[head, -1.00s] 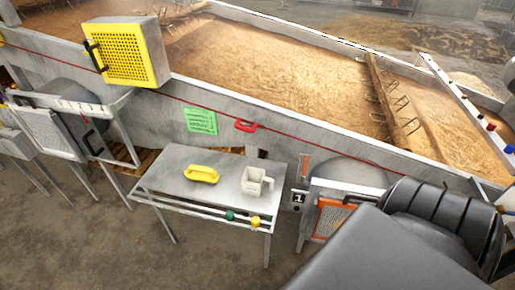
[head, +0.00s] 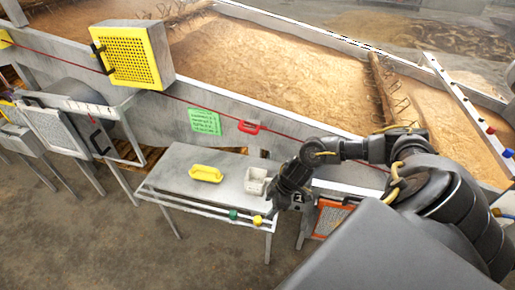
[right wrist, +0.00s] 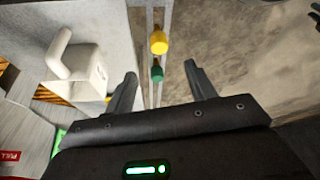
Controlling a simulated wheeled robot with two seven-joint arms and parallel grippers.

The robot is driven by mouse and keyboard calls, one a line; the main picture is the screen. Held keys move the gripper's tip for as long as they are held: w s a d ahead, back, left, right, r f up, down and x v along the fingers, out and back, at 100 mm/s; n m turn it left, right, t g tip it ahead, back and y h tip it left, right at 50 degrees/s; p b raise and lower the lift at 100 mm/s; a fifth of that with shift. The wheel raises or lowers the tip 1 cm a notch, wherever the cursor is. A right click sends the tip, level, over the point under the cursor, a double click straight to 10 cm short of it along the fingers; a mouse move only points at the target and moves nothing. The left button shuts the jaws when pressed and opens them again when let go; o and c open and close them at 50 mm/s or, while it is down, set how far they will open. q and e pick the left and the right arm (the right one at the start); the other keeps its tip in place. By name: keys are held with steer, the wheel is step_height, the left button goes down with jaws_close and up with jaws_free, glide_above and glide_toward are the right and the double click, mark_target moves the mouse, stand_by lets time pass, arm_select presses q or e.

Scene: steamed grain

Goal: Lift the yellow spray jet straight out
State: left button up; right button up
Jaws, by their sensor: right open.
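The yellow spray jet (head: 257,219) sits in the rail along the table's front edge, near its right end. A green jet (head: 233,214) sits in the same rail to its left. In the right wrist view the yellow jet (right wrist: 159,42) shows beyond the fingertips and the green jet (right wrist: 157,72) shows between them in the picture. My right gripper (head: 273,208) is just right of the yellow jet in the head view. Its open fingers also show in the right wrist view (right wrist: 161,72), and they hold nothing. My left gripper is out of view.
A white jug (head: 256,181) stands on the grey table (head: 175,178), close beside the right gripper. A yellow handled tool (head: 206,173) lies left of it. The large grain bin's wall (head: 165,115) runs behind the table. Bare floor lies in front.

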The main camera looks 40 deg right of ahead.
glide_above(259, 219)
steer(key=s+d, duration=0.1)
steer(key=d, duration=0.1)
step_height(259, 219, down, 5)
steer(key=shift+s+a, duration=0.1)
steer(key=shift+x, duration=2.55)
steer(key=c, duration=1)
steer(key=shift+c, duration=0.2)
steer(key=shift+r, duration=0.1)
